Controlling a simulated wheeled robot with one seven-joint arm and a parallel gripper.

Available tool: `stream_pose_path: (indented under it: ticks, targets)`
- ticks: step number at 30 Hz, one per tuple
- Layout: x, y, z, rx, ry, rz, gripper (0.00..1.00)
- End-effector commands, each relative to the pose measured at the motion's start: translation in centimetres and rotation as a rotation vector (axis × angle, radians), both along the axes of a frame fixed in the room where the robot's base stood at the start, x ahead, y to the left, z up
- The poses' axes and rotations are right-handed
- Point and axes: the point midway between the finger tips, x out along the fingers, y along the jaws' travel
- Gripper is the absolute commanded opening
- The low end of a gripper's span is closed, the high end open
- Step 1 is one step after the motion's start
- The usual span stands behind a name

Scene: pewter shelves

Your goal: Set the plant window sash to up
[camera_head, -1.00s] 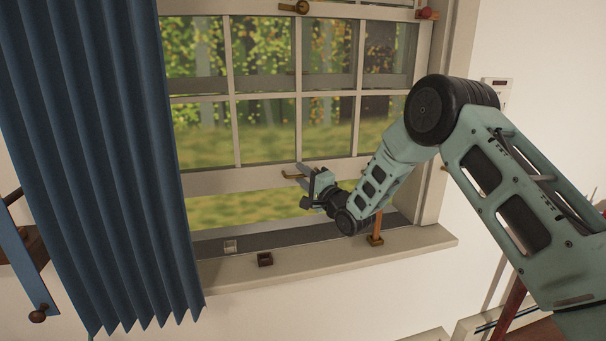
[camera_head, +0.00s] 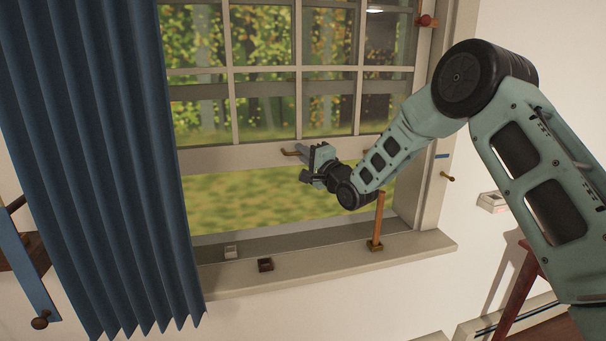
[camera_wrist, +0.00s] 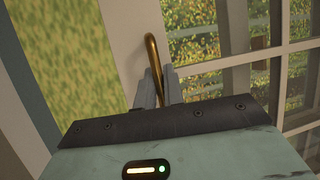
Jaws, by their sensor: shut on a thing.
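The window sash (camera_head: 230,158) is a pale frame with a grid of panes, raised partway with an open gap between its bottom rail and the sill. A brass handle (camera_head: 291,153) sits on the bottom rail. My gripper (camera_head: 308,160) is at the rail with its fingers shut on this handle. In the wrist view the curved brass handle (camera_wrist: 152,50) runs down between the fingertips of my gripper (camera_wrist: 161,88).
A blue curtain (camera_head: 95,150) hangs at the left. On the sill (camera_head: 330,268) are a small pale block (camera_head: 231,252), a small dark block (camera_head: 265,264) and an upright wooden prop (camera_head: 378,222) below my forearm. A red stool (camera_head: 522,285) stands at the lower right.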

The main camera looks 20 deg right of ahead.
Motion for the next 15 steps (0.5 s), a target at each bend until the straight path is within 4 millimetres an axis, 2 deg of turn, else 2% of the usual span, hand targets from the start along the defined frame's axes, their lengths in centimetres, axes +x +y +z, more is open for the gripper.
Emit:
stream_pose_path:
  ticks: [1, 4, 15]
  targets:
    - [0.1, -0.1, 1.8, 0.002, -0.009, -0.003, 0.00]
    - [0.0, -0.1, 3.0, 0.001, -0.007, -0.003, 0.00]
    - [0.0, -0.1, 3.0, 0.000, 0.004, -0.001, 0.00]
